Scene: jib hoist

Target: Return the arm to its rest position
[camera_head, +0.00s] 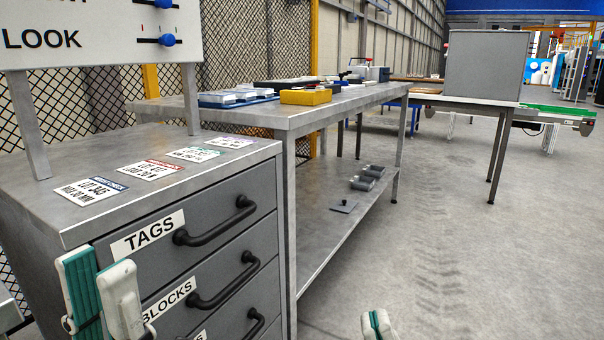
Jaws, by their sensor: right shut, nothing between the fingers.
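My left gripper (99,283) shows at the lower left, in front of the drawer cabinet. Its white fingers with teal pads stand upright and a little apart, with one teal pad face exposed. I see nothing held between them. My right gripper (377,324) shows only as fingertips at the bottom edge, right of centre, over the bare floor. Its fingertips are together and empty. The rest of both arms is out of view.
The grey drawer cabinet (240,240) has protruding black handles and label cards on top. A signboard (100,30) stands above it. The floor (480,260) at right is clear.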

